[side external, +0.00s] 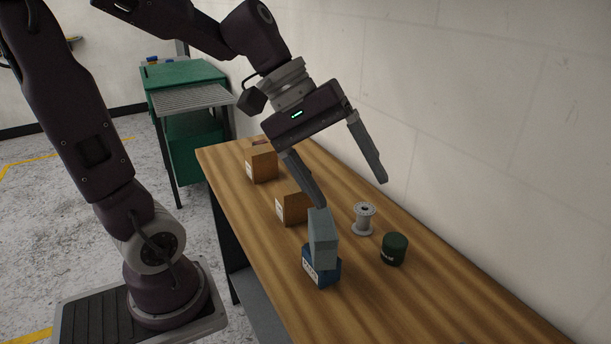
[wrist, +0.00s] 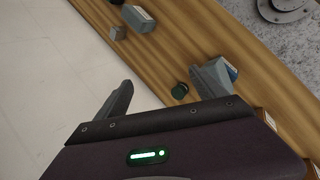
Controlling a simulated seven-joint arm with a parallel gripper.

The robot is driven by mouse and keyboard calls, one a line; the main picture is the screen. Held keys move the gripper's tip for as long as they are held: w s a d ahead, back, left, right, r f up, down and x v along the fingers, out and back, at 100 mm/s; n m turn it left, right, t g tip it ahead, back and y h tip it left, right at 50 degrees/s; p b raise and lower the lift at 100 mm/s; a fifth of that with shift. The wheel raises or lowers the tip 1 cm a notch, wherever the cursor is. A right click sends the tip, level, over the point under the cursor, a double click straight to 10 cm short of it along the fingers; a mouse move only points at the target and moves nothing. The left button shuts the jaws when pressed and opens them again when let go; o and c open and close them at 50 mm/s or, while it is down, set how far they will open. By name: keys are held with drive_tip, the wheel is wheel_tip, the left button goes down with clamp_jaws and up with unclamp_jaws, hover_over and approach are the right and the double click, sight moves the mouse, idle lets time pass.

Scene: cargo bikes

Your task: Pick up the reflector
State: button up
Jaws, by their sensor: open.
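My gripper (side external: 352,193) is open and empty above the wooden bench, with its fingers spread wide; it also shows in the wrist view (wrist: 160,82). I cannot pick out the reflector for certain. A small dark red item (side external: 260,142) shows at the top of the far cardboard box (side external: 261,164), well behind my gripper; it is too small to identify. The left fingertip is close to a grey block (side external: 322,243), which appears to rest on a blue box (side external: 321,270). I cannot tell whether they touch.
A grey spool (side external: 363,219) and a dark green can (side external: 394,249) stand right of the blue box. A second cardboard box (side external: 293,206) stands behind it. A wall runs along the bench.

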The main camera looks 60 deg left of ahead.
drive_tip(key=w+a+f+n+t+h, duration=0.1)
drive_tip(key=w+a+f+n+t, duration=0.1)
drive_tip(key=w+a+n, duration=0.45)
drive_tip(key=w+a+f+n+t, duration=0.1)
drive_tip(key=w+a+n+t, duration=0.2)
drive_tip(key=w+a+n, duration=0.4)
drive_tip(key=a+f+n+t+y, duration=0.1)
drive_tip(key=a+f+n, duration=0.3)
drive_tip(key=a, duration=0.4)
drive_tip(key=w+a+f+n+t+y, duration=0.1)
drive_tip(key=a+f+n+y, duration=0.2)
drive_tip(key=a, duration=0.5)
drive_tip(key=a+f+n+t+y, duration=0.1)
drive_tip(key=a+f+n+y, duration=0.1)
drive_tip(key=a+f+n, duration=0.3)
drive_tip(key=shift+w+a+f+n, duration=0.1)
drive_tip(key=shift+w+a+n, duration=0.1)
drive_tip(key=shift+a, duration=0.8)
drive_tip(key=shift+w+a+f+n, duration=0.1)
drive_tip(key=shift+w+a+n, duration=0.05)
drive_tip(key=shift+a, duration=0.85)
wheel_tip(320, 180, down, 8)
drive_tip(key=shift+s+a+r, duration=0.1)
drive_tip(key=shift+a+r, duration=0.05)
drive_tip(key=shift+r, duration=0.1)
drive_tip(key=x, duration=0.2)
drive_tip(key=shift+w, duration=0.5)
drive_tip(key=shift+c, duration=0.4)
drive_tip(key=c, duration=1.3)
